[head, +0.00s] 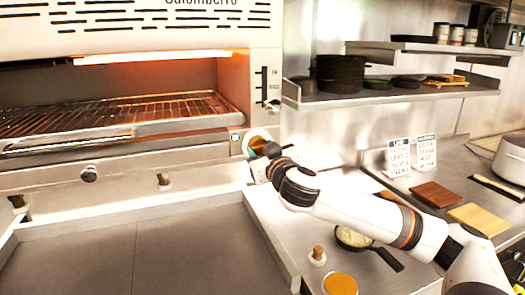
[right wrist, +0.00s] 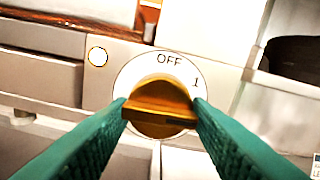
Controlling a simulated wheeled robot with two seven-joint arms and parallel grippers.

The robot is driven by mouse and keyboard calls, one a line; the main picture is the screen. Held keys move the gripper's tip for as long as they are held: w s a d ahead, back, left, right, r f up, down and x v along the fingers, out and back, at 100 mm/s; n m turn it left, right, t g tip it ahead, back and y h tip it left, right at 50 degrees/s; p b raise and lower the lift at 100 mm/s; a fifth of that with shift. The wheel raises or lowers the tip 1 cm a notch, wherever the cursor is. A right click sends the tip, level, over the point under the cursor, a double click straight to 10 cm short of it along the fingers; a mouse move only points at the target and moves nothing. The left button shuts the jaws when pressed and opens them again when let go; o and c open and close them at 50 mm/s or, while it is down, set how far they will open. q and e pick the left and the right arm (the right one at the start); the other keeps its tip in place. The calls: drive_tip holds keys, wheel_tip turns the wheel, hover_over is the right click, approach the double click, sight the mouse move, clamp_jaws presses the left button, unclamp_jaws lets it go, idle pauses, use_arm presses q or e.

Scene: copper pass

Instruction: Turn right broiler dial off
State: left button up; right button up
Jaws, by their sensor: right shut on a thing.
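The right broiler dial (right wrist: 160,94) is an orange-brown knob on a round white plate with "OFF" at the top and "1" at the upper right. My right gripper (right wrist: 160,112) has its two green fingers closed on the sides of the knob's grip bar, which lies about level in the right wrist view. I cannot tell which mark the knob points to. In the head view the right gripper (head: 266,150) reaches the dial plate (head: 252,136) at the right end of the broiler's (head: 120,150) front and partly hides it. The left gripper is not in view.
The broiler's heating element (head: 150,60) glows orange above its wire rack (head: 120,115). A small pan (head: 353,238) and an orange-topped container (head: 340,284) stand on the counter below my right arm. A shelf (head: 390,97) holds dark pans.

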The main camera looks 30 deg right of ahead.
drive_tip(key=shift+d+r+n+p, duration=0.1)
drive_tip(key=shift+n+p, duration=3.75)
drive_tip(key=shift+n, duration=4.85)
drive_tip(key=o, duration=1)
drive_tip(key=shift+s, duration=0.1)
